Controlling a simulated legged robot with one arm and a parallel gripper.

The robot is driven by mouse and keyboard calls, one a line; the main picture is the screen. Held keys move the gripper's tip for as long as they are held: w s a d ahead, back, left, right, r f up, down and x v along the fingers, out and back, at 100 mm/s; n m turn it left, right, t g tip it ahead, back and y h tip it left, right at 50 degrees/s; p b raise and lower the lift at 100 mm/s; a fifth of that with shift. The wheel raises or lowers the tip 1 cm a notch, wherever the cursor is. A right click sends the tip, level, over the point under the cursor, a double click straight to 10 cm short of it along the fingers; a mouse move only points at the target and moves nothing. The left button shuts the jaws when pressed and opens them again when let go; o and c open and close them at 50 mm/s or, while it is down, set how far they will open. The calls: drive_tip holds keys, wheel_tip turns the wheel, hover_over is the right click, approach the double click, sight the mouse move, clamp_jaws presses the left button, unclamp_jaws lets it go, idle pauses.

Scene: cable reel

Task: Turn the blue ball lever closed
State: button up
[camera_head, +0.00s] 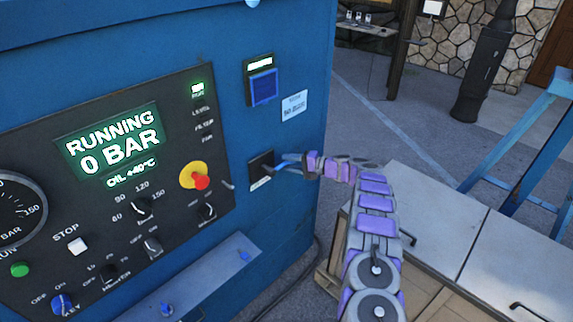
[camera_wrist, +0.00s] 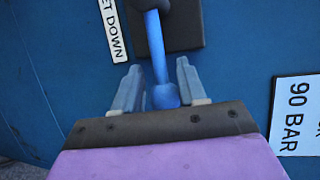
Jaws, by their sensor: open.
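The blue ball lever (camera_wrist: 158,48) shows in the wrist view as a blue rod with a rounded end, coming out of a dark pivot on a black square plate (camera_wrist: 185,30). My gripper (camera_wrist: 158,80) is open, with one grey finger on each side of the lever's rounded end. Whether a finger touches the lever I cannot tell. In the head view the black plate (camera_head: 260,163) is on the blue cabinet's right face, and my gripper (camera_head: 290,160) is right at it. The lever is small and partly hidden by the gripper there.
The control panel (camera_head: 110,160) reads RUNNING, 0 BAR. A red and yellow stop button (camera_head: 200,181) is left of the lever. A label reading 90 BAR (camera_wrist: 297,115) is at right in the wrist view. A low grey-topped cabinet (camera_head: 430,215) stands under my arm. Open floor lies behind.

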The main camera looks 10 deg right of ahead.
drive_tip(key=shift+x, duration=0.9)
drive_tip(key=shift+s, duration=0.1)
drive_tip(key=shift+s, duration=0.1)
clamp_jaws()
